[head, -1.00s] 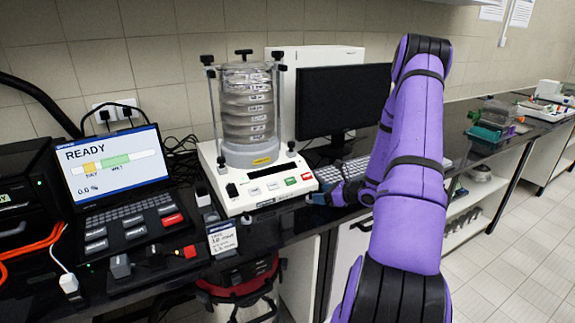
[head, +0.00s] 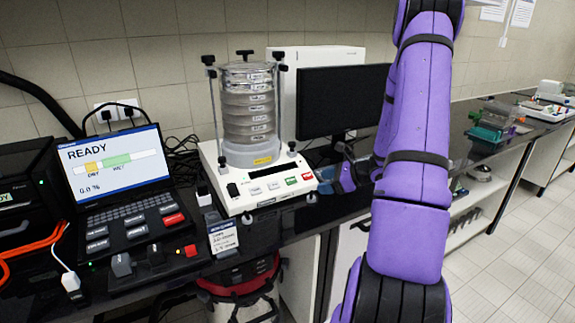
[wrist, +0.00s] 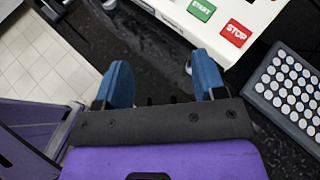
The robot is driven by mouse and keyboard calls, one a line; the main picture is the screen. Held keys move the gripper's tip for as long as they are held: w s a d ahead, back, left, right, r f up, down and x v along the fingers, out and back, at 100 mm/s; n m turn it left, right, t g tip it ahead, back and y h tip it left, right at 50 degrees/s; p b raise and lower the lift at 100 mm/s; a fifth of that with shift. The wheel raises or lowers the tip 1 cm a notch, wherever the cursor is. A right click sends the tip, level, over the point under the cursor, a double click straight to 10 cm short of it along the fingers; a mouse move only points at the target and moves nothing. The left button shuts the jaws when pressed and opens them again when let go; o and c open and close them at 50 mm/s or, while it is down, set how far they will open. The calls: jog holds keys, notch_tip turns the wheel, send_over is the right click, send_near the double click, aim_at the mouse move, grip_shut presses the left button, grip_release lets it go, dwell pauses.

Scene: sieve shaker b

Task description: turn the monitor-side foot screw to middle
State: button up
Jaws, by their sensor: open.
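The sieve shaker (head: 232,190) has a white base with a stack of clear sieves and stands on the dark bench. Its monitor-side foot screw (head: 311,197) shows as a small pale knob under the right front corner. In the wrist view a pale bit of this foot (wrist: 188,68) shows beside the right finger, mostly hidden by it. My gripper (head: 336,182) is just right of that corner, its blue fingers apart. The screw's setting cannot be read.
The monitor (head: 340,100) stands behind my arm. The keyboard (wrist: 290,90) lies close to the right of my gripper. Another front foot (head: 247,218) is under the shaker's left part. The bench's front edge is close by. A laptop (head: 118,165) stands at the left.

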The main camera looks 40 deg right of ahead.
jog(key=a+r+n+g+y, duration=0.1)
jog(key=a+r+n+g, duration=0.1)
jog(key=a+r+n, duration=0.3)
jog(key=a+r+n+g+y, duration=0.1)
jog(key=a+r+n+g, duration=0.2)
jog(key=a+r, duration=0.3)
jog(key=shift+w+a+r+n, duration=0.25)
jog(key=shift+a+n, duration=0.65)
jog(key=shift+a, duration=1.55)
